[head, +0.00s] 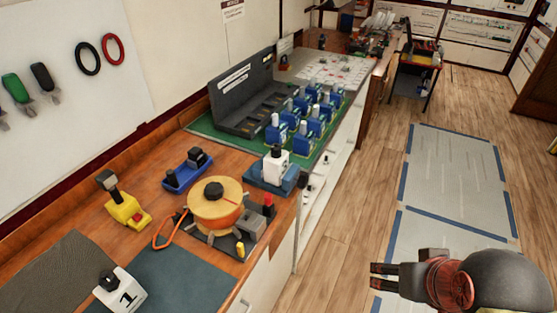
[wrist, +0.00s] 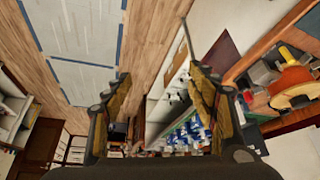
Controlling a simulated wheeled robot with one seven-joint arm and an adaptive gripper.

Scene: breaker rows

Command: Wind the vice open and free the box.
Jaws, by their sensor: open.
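A white box (head: 276,164) with a dark knob on top sits in a blue vice-like holder (head: 265,183) at the bench's front edge. The holder appears to be the vice; its jaws and winding handle are too small to make out clearly. My gripper (head: 381,276) is out over the floor, right of the bench and well apart from the vice. In the wrist view my gripper (wrist: 160,98) has its fingers spread with nothing between them.
An orange-yellow reel (head: 214,207) stands beside the vice, with a red-topped post (head: 268,204) near it. Several blue blocks (head: 310,112) stand behind on a green mat (head: 208,127). The floor (head: 345,190) beside the bench is clear.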

